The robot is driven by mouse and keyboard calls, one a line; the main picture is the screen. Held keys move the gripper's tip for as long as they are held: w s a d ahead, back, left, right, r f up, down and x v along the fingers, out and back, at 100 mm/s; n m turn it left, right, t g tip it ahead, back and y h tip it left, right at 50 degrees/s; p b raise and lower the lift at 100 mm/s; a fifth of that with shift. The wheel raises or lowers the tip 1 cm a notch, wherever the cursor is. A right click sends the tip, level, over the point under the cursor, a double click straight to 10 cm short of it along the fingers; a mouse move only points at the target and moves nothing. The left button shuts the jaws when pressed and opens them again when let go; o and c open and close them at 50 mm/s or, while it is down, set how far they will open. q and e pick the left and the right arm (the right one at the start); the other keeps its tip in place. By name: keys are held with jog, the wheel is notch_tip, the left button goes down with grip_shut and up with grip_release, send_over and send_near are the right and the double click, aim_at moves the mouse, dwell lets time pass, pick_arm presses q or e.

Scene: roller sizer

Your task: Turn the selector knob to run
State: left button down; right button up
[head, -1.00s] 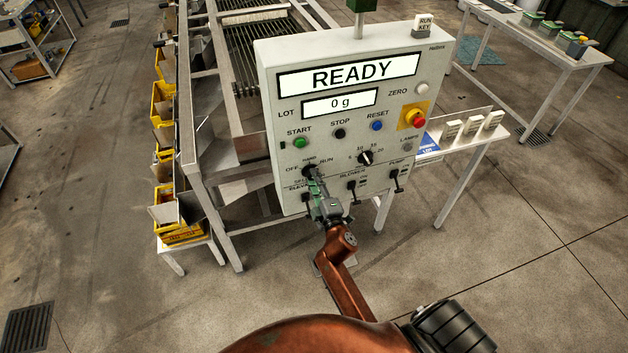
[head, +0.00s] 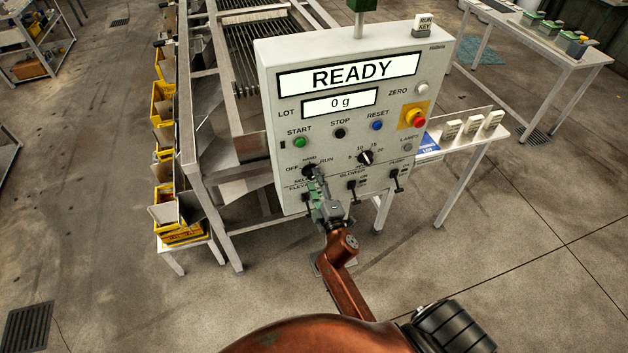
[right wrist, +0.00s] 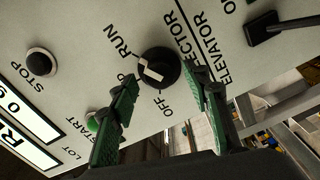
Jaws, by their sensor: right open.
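The round black selector knob (head: 309,170) is at the lower left of the white control panel (head: 292,92), between the OFF and RUN labels. In the right wrist view the knob (right wrist: 166,62) carries a white pointer mark; I cannot tell surely which label it points to. My right gripper (head: 317,183) is just below and in front of the knob. In the right wrist view its green fingers (right wrist: 163,84) are open, one on each side of the knob's lower part, with no clear grip on it. A finger partly hides the middle label. My left gripper is not in view.
Start, stop and reset buttons sit above the knob, and a red emergency button (head: 418,121) is at the right. A dial (head: 366,157) and several small levers, such as the blower lever (head: 352,187), are close by. The display reads READY.

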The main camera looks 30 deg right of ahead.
jog(key=v, duration=1.1)
jog(key=shift+d, duration=0.1)
